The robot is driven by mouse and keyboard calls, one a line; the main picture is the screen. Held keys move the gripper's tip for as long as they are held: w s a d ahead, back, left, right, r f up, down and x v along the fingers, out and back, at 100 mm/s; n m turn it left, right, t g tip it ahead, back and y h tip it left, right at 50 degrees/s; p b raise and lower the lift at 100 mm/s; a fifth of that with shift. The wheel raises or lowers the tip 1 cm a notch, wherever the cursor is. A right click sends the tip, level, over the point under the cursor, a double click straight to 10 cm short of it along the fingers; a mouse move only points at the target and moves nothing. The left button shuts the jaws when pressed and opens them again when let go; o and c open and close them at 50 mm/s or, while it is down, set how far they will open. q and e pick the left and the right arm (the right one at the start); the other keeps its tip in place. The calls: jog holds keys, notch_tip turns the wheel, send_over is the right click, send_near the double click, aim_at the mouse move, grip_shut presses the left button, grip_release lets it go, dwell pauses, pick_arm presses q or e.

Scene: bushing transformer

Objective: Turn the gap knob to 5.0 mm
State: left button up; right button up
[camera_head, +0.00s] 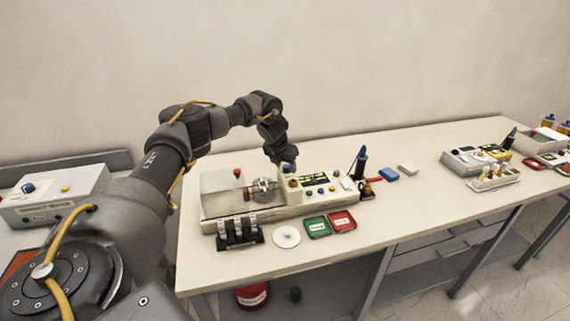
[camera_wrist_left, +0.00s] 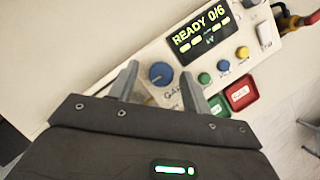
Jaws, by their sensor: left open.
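The gap knob (camera_wrist_left: 160,73) is a blue round knob on the cream panel of the tester (camera_head: 285,208). The left wrist view shows it just beyond and between my left gripper's fingertips (camera_wrist_left: 158,80). The fingers are apart, with nothing held between them. The display (camera_wrist_left: 201,38) reads READY 0/6; the knob's setting cannot be read. My right gripper is not in view.
Yellow, blue and green buttons (camera_wrist_left: 224,65) sit right of the knob. A clear-covered chamber (camera_head: 222,192) is at the tester's left. In front are a vial rack (camera_head: 238,235), a white disc (camera_head: 286,237), green (camera_head: 317,227) and red (camera_head: 342,221) trays.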

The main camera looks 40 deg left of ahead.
pick_arm(q)
jog(key=shift+w+f, duration=0.15)
jog(key=shift+w, duration=0.05)
jog(key=shift+c, duration=0.6)
jog(key=shift+s, duration=0.15)
jog(key=c, duration=0.9)
jog(key=shift+o, duration=0.2)
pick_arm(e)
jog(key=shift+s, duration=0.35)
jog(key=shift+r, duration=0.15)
